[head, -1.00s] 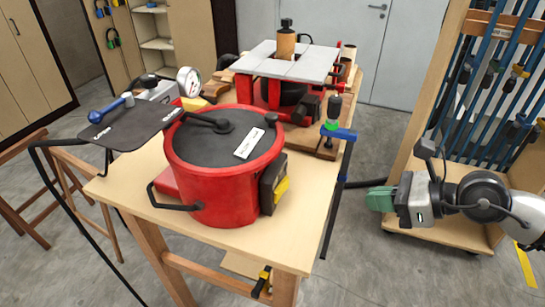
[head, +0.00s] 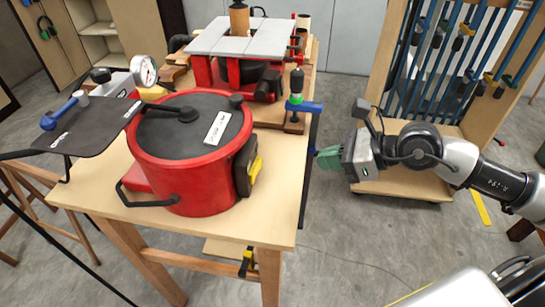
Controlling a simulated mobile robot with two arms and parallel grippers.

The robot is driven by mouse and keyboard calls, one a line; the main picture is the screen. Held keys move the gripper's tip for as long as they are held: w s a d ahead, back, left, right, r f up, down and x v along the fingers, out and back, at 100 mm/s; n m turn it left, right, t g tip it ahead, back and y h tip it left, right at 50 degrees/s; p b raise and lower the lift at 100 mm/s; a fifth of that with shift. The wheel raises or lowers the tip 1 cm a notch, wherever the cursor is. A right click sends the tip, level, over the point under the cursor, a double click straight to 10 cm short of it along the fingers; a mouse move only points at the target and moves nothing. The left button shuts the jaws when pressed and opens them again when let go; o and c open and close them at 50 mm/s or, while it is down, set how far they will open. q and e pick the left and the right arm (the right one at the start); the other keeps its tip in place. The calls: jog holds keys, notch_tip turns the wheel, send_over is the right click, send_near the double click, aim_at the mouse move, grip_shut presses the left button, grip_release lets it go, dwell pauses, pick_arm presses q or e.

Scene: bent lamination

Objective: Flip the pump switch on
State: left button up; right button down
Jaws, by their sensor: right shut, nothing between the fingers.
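A red pot (head: 190,165) with a dark lid stands on the wooden table. A black box with a yellow part (head: 248,166) sits on its right side; I cannot tell whether this holds the pump switch. A grey unit with a round gauge (head: 143,70) stands behind the pot at the left, partly hidden by a dark plate; no switch can be made out on it. My right gripper (head: 328,158), with green fingers, is shut and empty. It is just right of the table's right edge, apart from the pot and the box. My left gripper is not in view.
The wooden table (head: 262,215) also holds a red stand with a grey top (head: 235,38) at the back. A blue and green clamp (head: 298,102) is fixed at the table's right edge, near my right gripper. A wooden rack of blue clamps (head: 385,60) stands behind my right arm.

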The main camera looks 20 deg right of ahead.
jog(key=p, duration=0.3)
send_near(261, 162)
jog(key=a+f, duration=0.1)
jog(key=w+f, duration=0.1)
jog(key=f, duration=0.1)
jog(key=shift+w+a, duration=0.2)
jog(key=shift+a, duration=0.2)
jog(key=shift+w+a+p, duration=0.8)
jog(key=shift+a+p, duration=0.05)
jog(key=shift+a, duration=0.1)
jog(key=shift+x, duration=0.8)
jog(key=shift+r, duration=0.15)
